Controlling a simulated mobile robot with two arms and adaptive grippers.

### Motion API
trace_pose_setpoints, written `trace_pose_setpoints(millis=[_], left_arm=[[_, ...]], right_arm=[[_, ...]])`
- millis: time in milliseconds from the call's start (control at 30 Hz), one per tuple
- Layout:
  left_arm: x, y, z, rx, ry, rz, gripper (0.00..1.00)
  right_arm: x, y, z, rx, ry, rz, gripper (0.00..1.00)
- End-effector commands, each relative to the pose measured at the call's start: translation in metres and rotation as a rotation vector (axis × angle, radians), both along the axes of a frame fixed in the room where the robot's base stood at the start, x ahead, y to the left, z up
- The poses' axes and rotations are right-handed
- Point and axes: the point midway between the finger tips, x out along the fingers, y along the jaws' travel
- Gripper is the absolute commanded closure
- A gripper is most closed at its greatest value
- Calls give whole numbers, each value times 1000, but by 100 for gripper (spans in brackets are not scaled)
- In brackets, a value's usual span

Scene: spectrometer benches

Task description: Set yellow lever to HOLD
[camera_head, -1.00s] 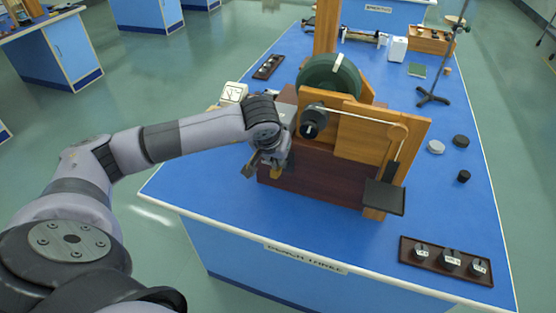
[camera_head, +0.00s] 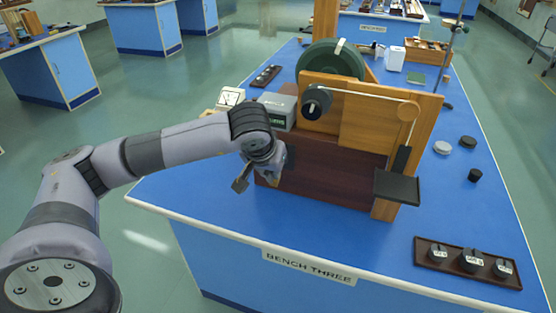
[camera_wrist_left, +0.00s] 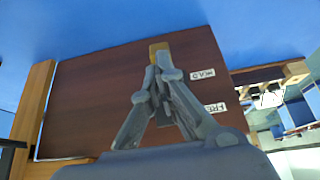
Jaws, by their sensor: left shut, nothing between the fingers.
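The dark red-brown front panel (camera_head: 325,172) of the wooden apparatus carries the lever. In the left wrist view the yellow lever tip (camera_wrist_left: 158,48) shows just beyond my fingers; the rest of the lever is hidden behind them. White labels, HOLD (camera_wrist_left: 203,75) and FREE (camera_wrist_left: 215,108), sit on the panel right of the fingers. My left gripper (camera_wrist_left: 158,76) is shut and empty, its fingertips close by the lever; contact cannot be told. In the head view my left gripper (camera_head: 264,177) is at the panel's left end. My right gripper is not in view.
The apparatus has a green wheel (camera_head: 331,62), a cord and a black tray (camera_head: 397,187). A grey box (camera_head: 277,110) stands behind my left wrist. A rack of weights (camera_head: 467,262) lies at the bench's front right. The blue bench top (camera_head: 240,220) before the panel is clear.

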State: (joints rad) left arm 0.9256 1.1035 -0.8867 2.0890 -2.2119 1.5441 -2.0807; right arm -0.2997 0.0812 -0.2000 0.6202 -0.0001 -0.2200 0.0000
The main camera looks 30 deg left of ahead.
Motion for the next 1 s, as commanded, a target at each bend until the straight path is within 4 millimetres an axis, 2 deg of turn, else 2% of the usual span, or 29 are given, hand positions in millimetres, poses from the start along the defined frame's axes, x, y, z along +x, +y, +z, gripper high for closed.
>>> trace_pose_setpoints(millis=[33,100,367,667,1000], left_arm=[[-1,0,-8,0,-1,0,100],[-1,0,-2,1,0,0,100],[-1,0,1,0,0,0,100],[0,0,14,0,-2,0,100],[-1,0,15,0,0,0,100]], right_arm=[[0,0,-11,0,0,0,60],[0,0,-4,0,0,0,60],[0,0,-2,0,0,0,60],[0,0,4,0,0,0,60],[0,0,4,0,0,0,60]])
